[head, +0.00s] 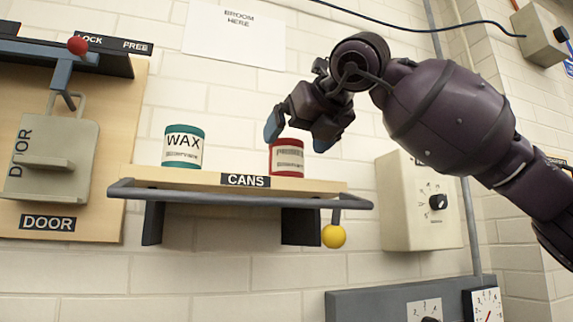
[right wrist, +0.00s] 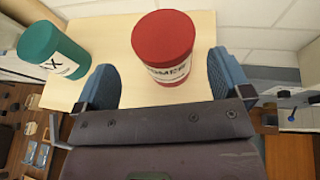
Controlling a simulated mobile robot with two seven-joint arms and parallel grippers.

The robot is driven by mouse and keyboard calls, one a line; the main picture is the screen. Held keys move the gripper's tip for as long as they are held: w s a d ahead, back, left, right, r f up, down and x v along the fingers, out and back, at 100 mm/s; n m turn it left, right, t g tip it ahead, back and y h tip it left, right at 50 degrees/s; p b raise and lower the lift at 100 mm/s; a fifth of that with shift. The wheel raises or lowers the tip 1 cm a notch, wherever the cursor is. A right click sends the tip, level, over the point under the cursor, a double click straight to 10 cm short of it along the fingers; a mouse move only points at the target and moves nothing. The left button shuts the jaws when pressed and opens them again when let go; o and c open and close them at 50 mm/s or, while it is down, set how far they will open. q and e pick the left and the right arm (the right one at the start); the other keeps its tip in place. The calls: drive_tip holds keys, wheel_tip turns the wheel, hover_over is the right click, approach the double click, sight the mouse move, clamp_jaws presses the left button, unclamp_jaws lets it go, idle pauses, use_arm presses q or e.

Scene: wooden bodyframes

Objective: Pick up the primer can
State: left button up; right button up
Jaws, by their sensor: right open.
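The primer can (head: 287,158) is red with a white label and stands upright at the right part of the shelf marked CANS. It also shows in the right wrist view (right wrist: 162,42), between and a little beyond the fingertips. My right gripper (head: 297,140) is open, just above and in front of the can, with one blue finger on each side. In the right wrist view the gripper (right wrist: 165,88) shows a gap beside the can on both sides, and holds nothing. The gripper hides part of the can's upper area in the head view. My left gripper is not in view.
A teal wax can (head: 184,147) stands to the left on the same wooden shelf (head: 205,178). A grey rail (head: 240,196) runs along the shelf front, with a yellow ball (head: 333,236) below. A door panel (head: 60,150) is at left; a control box (head: 420,205) is at right.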

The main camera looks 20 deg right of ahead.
sight(287, 154)
drive_tip(key=shift+w+f, duration=0.15)
drive_tip(key=shift+w, duration=0.3)
drive_tip(key=p+x, duration=0.1)
drive_tip(key=x, duration=0.2)
drive_tip(key=shift+w+d+f, duration=0.1)
drive_tip(key=shift+w+d, duration=0.05)
drive_tip(key=shift+w, duration=0.15)
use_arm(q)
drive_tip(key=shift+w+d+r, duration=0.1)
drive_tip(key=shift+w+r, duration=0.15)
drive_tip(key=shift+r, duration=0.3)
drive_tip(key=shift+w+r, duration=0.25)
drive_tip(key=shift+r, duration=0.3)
use_arm(e)
drive_tip(key=shift+w+f, duration=0.2)
drive_tip(key=shift+w, duration=0.15)
drive_tip(key=c, duration=1.1)
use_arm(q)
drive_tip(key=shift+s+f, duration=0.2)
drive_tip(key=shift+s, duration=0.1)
use_arm(e)
drive_tip(key=shift+c, duration=0.4)
drive_tip(key=shift+r, duration=0.1)
